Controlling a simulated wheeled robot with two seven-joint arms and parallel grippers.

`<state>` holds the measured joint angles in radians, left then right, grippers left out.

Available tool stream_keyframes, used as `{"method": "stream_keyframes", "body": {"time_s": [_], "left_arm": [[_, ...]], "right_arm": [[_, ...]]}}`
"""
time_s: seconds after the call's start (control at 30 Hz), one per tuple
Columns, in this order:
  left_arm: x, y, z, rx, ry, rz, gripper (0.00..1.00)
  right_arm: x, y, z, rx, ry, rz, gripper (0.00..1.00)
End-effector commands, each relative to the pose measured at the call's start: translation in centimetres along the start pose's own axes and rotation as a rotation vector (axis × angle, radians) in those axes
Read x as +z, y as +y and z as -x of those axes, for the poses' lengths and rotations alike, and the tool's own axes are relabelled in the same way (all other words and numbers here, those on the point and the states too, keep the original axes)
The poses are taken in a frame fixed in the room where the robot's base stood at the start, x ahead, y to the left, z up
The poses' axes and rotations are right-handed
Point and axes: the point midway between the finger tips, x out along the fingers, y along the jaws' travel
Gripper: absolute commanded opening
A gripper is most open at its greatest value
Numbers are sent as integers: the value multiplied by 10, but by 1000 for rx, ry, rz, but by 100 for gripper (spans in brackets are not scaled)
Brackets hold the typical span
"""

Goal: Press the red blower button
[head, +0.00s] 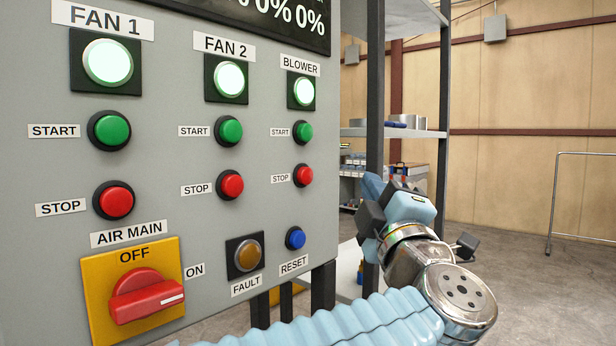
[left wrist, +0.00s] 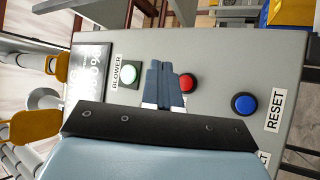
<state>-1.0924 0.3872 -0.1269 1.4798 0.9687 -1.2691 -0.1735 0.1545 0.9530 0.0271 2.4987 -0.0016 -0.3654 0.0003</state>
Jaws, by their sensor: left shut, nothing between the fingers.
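The red blower button (head: 302,175) is on the grey control panel, right of its STOP label and below the green blower start button (head: 304,132). In the left wrist view the red blower button (left wrist: 187,83) shows just right of the fingertips. My left gripper (head: 372,187) is shut and empty, to the right of the panel's edge in the head view. In the left wrist view its closed blue fingers (left wrist: 160,72) appear between the lit blower lamp (left wrist: 127,75) and the red button, hiding the green start button. Contact cannot be told. My right gripper is not in view.
Fan 1 and Fan 2 buttons and the red air main switch (head: 142,296) are farther left. A shelf rack (head: 375,130) stands behind. Open floor lies to the right.

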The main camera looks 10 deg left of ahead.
Motion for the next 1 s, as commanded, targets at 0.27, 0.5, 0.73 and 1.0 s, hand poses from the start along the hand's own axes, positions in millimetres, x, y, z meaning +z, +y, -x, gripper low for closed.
{"method": "stream_keyframes", "body": {"time_s": [0.27, 0.5, 0.73, 1.0], "left_arm": [[-13, -13, -17, 0, 3, -1, 0], [-30, -30, -41, -1, 1, -1, 0], [-41, -42, -57, 0, 1, -2, 0], [-44, -45, -61, 1, -1, -1, 0]], "right_arm": [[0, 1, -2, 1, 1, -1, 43], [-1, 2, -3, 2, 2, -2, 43], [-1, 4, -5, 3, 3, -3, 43], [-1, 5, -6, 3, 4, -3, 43]]}}
